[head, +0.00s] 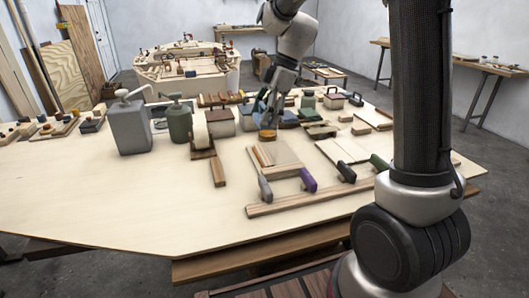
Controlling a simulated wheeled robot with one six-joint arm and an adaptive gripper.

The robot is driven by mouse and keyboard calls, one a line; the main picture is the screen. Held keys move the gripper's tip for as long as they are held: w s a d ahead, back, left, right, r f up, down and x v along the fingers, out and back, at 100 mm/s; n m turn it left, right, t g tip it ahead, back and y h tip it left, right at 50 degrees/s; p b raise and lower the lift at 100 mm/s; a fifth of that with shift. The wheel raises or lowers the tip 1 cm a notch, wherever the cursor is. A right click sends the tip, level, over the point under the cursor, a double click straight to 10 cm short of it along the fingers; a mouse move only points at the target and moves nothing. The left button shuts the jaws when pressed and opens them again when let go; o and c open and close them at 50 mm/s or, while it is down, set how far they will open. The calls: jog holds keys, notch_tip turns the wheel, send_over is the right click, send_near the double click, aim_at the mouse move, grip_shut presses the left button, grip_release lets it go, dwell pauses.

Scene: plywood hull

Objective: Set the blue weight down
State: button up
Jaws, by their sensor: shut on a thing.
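My gripper (270,112) reaches down over the far middle of the plywood work table and is shut. The blue weight (288,119) shows as a small blue block at the jaws, partly hidden by the fingers. Its underside is not clear, so I cannot tell whether it touches the table. A small round amber-topped thing (267,135) is just below the fingertips, in front of the weight.
A grey can (130,127) and a green can (179,122) stand to the left. The table's front left (120,205) is bare.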

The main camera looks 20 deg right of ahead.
aim_at(261, 154)
notch_tip(261, 154, down, 10)
jog(key=shift+r, duration=0.15)
dwell(0.3)
jog(key=o, duration=1.5)
jog(key=v, duration=1.2)
jog(key=s+d+r+m+t+h, duration=0.1)
jog(key=s+d+m, duration=0.2)
jog(key=s+m, duration=0.3)
jog(key=s+d+r+m+t+h, duration=0.2)
jog(key=s+m, duration=0.4)
jog(key=s, duration=0.5)
jog(key=s+d+r+m+t+h, duration=0.1)
jog(key=s+d+m, duration=0.3)
jog(key=s, duration=0.5)
jog(key=shift+s+d+r+m+h, duration=0.1)
jog(key=shift+d+m+h, duration=0.05)
jog(key=shift+m, duration=0.4)
jog(key=shift+s+d+r+m+h, duration=0.1)
jog(key=shift+d+m+h, duration=0.05)
jog(key=shift+m, duration=0.4)
